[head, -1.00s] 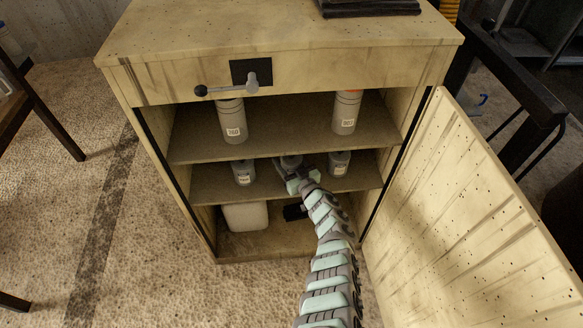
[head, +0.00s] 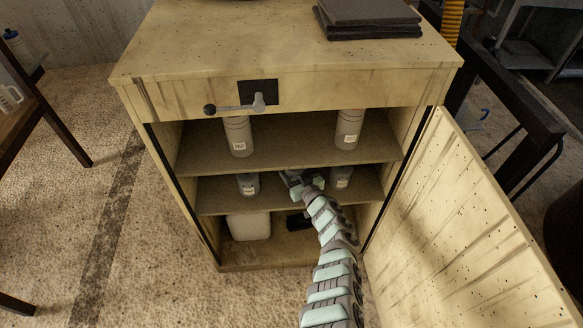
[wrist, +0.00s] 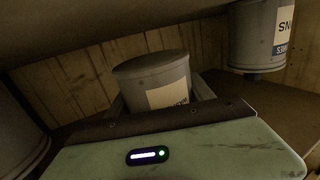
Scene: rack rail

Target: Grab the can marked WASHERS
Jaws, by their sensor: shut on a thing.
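My gripper (head: 298,180) is inside the open cabinet (head: 290,88), at the middle of the middle shelf (head: 226,196). In the wrist view my gripper (wrist: 160,98) is shut on a grey can (wrist: 150,70), one finger on each side. Its pale label shows only in part, and I cannot read the word on it. The gripper body hides the can's lower part, so I cannot tell whether it touches the shelf. In the head view my gripper covers this can.
One grey can (head: 248,184) stands left of my gripper and another (head: 342,177) right. Two taller canisters (head: 238,137) (head: 347,129) stand on the shelf above, which is close overhead. The cabinet door (head: 470,220) hangs open at right. A white container (head: 250,225) sits at the bottom.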

